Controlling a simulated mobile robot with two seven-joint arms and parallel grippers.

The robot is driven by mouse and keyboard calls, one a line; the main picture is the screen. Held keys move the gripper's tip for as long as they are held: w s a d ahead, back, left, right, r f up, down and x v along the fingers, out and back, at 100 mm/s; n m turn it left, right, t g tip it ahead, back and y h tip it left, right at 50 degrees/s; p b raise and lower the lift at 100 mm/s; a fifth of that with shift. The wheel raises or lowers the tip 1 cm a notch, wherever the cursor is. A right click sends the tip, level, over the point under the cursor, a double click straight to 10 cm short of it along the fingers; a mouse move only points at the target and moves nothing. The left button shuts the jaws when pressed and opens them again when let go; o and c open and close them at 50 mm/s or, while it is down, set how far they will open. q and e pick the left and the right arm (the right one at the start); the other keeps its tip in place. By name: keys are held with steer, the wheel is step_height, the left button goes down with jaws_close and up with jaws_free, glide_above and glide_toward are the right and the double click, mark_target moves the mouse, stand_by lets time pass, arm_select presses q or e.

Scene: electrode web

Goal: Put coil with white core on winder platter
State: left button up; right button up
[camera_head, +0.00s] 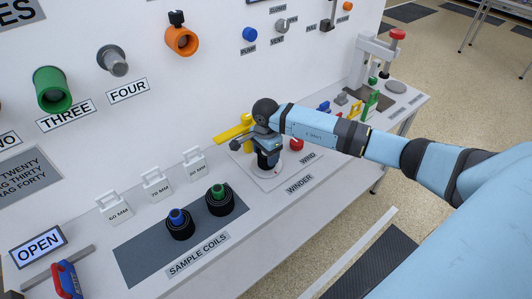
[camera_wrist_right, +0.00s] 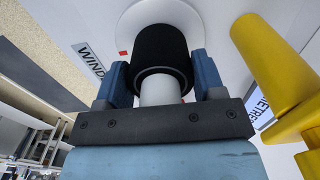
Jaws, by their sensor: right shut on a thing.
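The coil with white core shows in the right wrist view as a black roll (camera_wrist_right: 162,52) with a white core (camera_wrist_right: 160,91) sticking out toward my wrist. My right gripper (camera_wrist_right: 160,70) is shut on this coil, one blue finger on each side. In the head view the right gripper (camera_head: 268,158) points down over the winder (camera_head: 272,184), and the coil is mostly hidden behind it. The pale round winder platter (camera_wrist_right: 128,22) shows behind the coil in the wrist view. I cannot tell whether the coil touches it. My left gripper is not in view.
A yellow arm (camera_head: 235,130) stands close beside the gripper; it also shows in the wrist view (camera_wrist_right: 270,70). A red button (camera_head: 296,144) is right of the winder. Coils with blue (camera_head: 180,226) and green (camera_head: 219,201) cores stand on the grey mat (camera_head: 140,257).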

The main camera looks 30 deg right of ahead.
steer(key=o, duration=0.6)
steer(key=shift+f, duration=0.2)
steer(key=o, duration=0.5)
steer(key=shift+c, duration=0.2)
